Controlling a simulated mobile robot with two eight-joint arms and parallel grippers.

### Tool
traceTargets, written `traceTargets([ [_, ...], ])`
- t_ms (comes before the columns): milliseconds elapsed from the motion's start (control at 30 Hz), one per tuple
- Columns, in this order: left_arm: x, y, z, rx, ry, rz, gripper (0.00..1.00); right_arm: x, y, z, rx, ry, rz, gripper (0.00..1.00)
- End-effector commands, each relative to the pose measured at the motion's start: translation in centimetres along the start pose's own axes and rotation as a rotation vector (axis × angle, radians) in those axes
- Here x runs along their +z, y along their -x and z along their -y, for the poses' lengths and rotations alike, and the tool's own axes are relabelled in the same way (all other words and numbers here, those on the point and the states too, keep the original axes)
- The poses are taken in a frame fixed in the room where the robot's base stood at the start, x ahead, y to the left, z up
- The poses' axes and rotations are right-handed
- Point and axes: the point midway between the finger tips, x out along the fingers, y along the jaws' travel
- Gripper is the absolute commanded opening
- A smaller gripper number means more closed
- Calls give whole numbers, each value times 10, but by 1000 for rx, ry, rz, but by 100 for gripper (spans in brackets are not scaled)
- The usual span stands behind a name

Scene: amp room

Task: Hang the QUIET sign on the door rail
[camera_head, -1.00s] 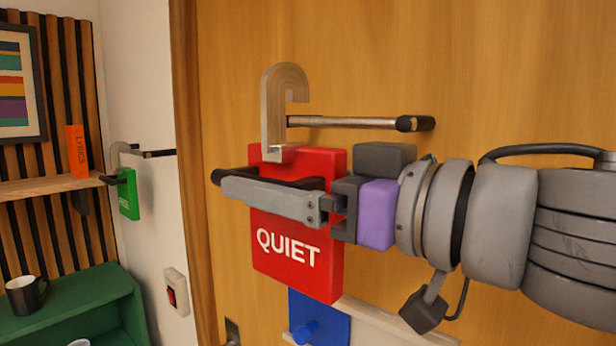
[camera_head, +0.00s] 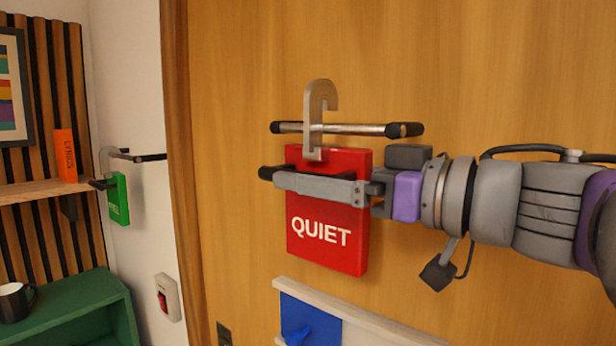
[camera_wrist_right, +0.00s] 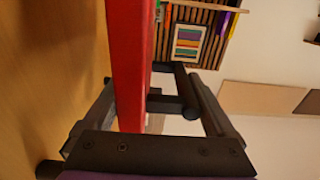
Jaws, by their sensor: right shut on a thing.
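The red QUIET sign (camera_head: 328,247) is upright in front of the wooden door, its white lettering facing me. Its grey hook (camera_head: 320,100) rises from the top edge. The door rail (camera_head: 360,129) is a horizontal metal bar with black ends. The hook's stem crosses in front of the rail in the picture, and its curved top and short tip are above the bar. I cannot tell the depth gap. My right gripper (camera_head: 272,176) is shut across the sign's upper part, one finger in front and one behind. The right wrist view shows the red sign edge (camera_wrist_right: 132,60) between the fingers. My left gripper is out of view.
A green sign (camera_head: 118,198) hangs at another rail (camera_head: 137,157) on the left wall. A shelf (camera_head: 40,190), a green cabinet (camera_head: 75,300) and a wall switch (camera_head: 167,297) are at left. A blue panel with a peg (camera_head: 312,318) is below the sign.

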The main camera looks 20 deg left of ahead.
Motion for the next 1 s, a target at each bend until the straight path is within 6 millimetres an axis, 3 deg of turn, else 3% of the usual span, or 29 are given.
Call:
traceTargets([
  [100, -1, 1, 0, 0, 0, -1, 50, 0, 0, -11, 2, 0, 0, 22],
  [433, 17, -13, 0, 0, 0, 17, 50, 25, 0, -9, 0, -3, 1, 22],
  [900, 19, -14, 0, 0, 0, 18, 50, 28, 0, -9, 0, 0, 0, 22],
  [933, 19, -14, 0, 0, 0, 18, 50, 28, 0, -9, 0, 0, 0, 94],
  [1000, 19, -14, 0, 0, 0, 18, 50, 28, 0, -9, 0, 0, 0, 100],
])
